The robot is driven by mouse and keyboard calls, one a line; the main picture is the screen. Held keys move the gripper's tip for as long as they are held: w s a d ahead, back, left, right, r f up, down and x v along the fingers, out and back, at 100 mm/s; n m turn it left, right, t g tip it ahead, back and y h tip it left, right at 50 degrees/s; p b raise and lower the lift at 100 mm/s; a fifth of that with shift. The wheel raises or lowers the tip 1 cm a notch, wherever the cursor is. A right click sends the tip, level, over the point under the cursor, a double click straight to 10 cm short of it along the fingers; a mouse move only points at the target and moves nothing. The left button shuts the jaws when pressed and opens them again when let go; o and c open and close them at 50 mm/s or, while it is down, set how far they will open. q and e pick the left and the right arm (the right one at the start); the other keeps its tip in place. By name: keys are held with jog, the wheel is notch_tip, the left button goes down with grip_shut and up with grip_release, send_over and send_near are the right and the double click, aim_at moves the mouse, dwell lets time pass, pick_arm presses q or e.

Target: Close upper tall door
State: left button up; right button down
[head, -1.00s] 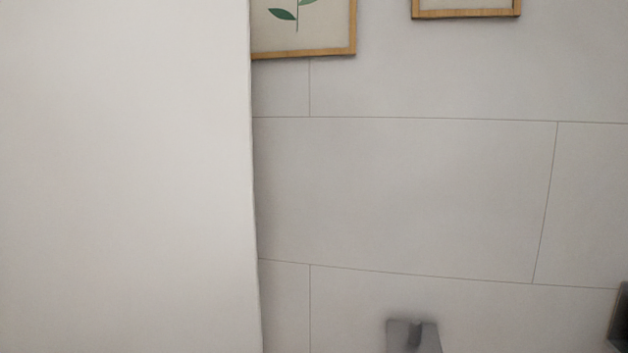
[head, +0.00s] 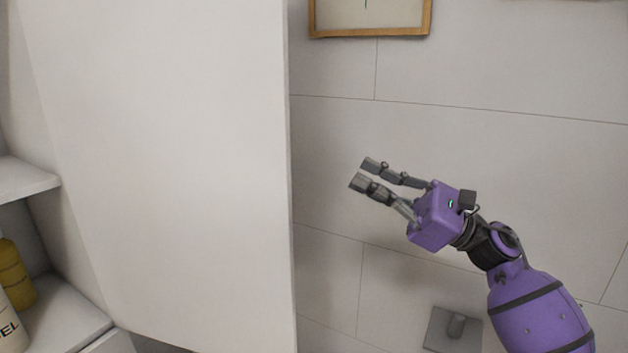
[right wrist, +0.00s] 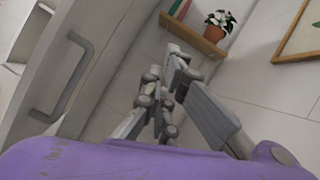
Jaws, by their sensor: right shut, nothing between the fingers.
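The upper tall door (head: 190,160) is a large white panel that stands open in the head view, hinged near the shelves at the left. Its free edge runs down the middle of the picture. A grey bar handle (right wrist: 68,80) on a white panel shows at the left of the right wrist view; the handle is hidden in the head view. My right gripper (head: 363,173) is to the right of the door's free edge, apart from it. Its fingers are close together and empty, also in the right wrist view (right wrist: 172,60). My left gripper is not in view.
Open shelves (head: 30,180) at the far left hold a yellow bottle (head: 14,272) and a pale bottle (head: 10,325). A framed picture (head: 370,18) hangs on the tiled wall behind. A small shelf (right wrist: 193,32) with a potted plant (right wrist: 219,24) shows in the right wrist view.

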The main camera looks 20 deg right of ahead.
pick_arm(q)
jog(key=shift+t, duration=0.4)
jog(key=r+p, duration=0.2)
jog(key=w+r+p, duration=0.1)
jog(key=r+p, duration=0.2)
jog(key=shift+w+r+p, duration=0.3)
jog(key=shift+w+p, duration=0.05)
pick_arm(e)
jog(key=s+a+n+g+h, duration=0.1)
jog(key=s+a+n+g, duration=0.2)
jog(key=a+n, duration=0.9)
jog(key=n+g, duration=0.3)
jog(key=n, duration=0.1)
jog(key=shift+s+g+h, duration=0.15)
jog(key=shift+g+h, duration=0.15)
jog(key=shift+g, duration=0.1)
jog(key=shift+s, duration=0.1)
